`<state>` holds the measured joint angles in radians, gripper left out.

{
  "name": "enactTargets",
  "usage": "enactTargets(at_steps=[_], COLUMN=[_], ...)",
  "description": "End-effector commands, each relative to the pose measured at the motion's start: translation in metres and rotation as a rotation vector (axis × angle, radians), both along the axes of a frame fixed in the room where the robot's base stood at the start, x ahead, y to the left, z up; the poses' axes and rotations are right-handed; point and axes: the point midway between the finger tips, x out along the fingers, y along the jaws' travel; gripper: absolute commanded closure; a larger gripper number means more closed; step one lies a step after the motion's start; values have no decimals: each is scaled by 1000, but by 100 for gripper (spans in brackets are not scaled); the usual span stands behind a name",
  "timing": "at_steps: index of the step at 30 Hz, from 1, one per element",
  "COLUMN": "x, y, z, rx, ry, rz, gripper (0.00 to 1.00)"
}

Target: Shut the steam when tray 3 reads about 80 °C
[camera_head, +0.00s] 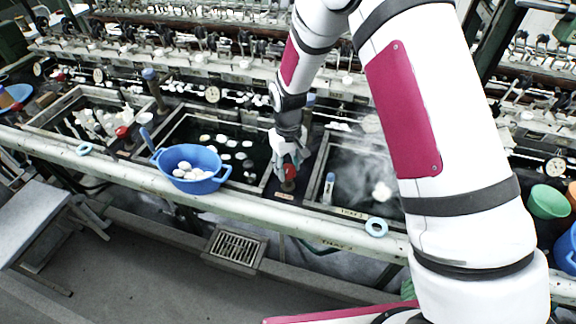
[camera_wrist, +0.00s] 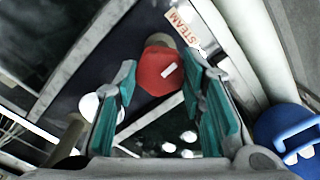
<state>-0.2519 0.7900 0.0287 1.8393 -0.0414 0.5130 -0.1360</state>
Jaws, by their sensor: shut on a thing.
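My gripper (camera_head: 287,158) is shut on a red valve knob (camera_head: 290,172) on the ledge between the middle tray and the tray marked TRAY 3. In the wrist view the red knob (camera_wrist: 158,72), with a white mark on top, sits between the teal fingers of my gripper (camera_wrist: 160,70). A STEAM label (camera_wrist: 183,29) lies beside it. Tray 3 (camera_head: 313,190) has white vapour (camera_head: 362,172) over dark water. A blue-topped upright piece (camera_head: 329,187) stands at its left edge. My arm hides the right part of this tray, and no temperature can be read.
A blue basin (camera_head: 190,168) with white cocoons stands on the front rail. Pale blue rings (camera_head: 376,227) lie on the rail. Green (camera_head: 547,202) and blue bowls are at the right. A stool (camera_head: 35,215) stands at the left.

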Motion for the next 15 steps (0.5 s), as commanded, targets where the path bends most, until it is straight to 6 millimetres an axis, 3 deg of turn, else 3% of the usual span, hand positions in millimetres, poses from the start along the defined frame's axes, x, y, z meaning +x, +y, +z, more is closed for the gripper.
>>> enactTargets(at_steps=[15], x=[0], y=[0], z=[0], rx=[0], ry=[1], rz=[-66], gripper=[91])
